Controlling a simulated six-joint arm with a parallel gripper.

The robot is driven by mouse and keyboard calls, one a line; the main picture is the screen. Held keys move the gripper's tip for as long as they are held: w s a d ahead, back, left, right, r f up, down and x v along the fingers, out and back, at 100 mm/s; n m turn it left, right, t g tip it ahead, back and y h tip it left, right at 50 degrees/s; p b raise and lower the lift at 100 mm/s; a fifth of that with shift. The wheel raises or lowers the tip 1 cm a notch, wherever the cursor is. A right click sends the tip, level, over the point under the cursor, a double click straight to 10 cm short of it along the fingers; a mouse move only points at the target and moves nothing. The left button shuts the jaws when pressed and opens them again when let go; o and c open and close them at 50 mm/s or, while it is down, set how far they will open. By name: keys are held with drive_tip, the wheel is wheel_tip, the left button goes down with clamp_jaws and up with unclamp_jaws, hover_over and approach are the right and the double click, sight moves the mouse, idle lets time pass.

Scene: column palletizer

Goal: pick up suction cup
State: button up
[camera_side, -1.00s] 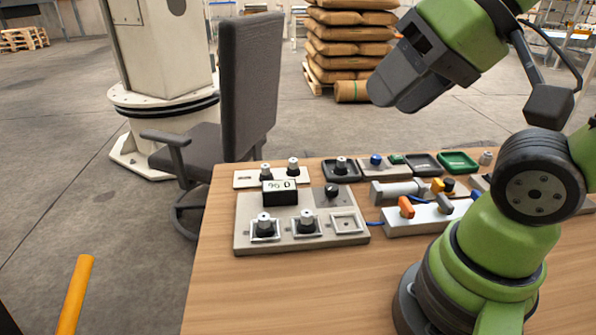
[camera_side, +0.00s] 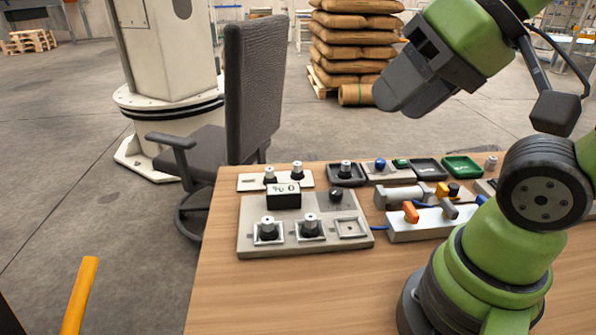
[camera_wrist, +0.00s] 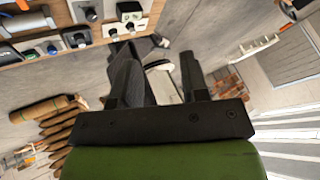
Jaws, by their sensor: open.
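Several suction cups, black with silver fittings, stand upright on the table in the side view. Two sit in square frames on the grey panel, a left suction cup (camera_side: 267,231) and a right one (camera_side: 310,228); the third frame (camera_side: 351,229) is empty. Two more stand on a pale plate behind, one of them a back suction cup (camera_side: 297,171). Another suction cup (camera_side: 346,170) sits in a black tray (camera_side: 332,182). My gripper (camera_side: 388,103) is high above and behind the table, away from every cup. In the wrist view my gripper (camera_wrist: 158,68) is open, with nothing between its fingers.
A grey cylinder (camera_side: 400,196) and a white block with levers (camera_side: 425,225) stand to the right. A green tray (camera_side: 462,166) is at the back. The table front (camera_side: 290,295) is clear.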

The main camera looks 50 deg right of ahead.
drive_tip(key=o, duration=0.3)
drive_tip(key=m+g+h, duration=0.3)
drive_tip(key=m+h, duration=0.1)
drive_tip(key=h, duration=0.1)
hover_over(297, 164)
drive_tip(key=s+a, duration=0.5)
drive_tip(key=a, duration=0.1)
wheel_tip(297, 164, down, 13)
drive_tip(key=shift+m+g, duration=0.5)
drive_tip(key=x, duration=1.2)
drive_tip(key=shift+w+d, duration=0.1)
drive_tip(key=shift+d, duration=0.15)
drive_tip(key=shift+d+x, duration=0.2)
drive_tip(key=shift+x, duration=0.8)
drive_tip(key=shift+d+x, duration=0.2)
drive_tip(key=shift+x, duration=0.8)
drive_tip(key=shift+d+x, duration=0.2)
drive_tip(key=shift+x, duration=0.85)
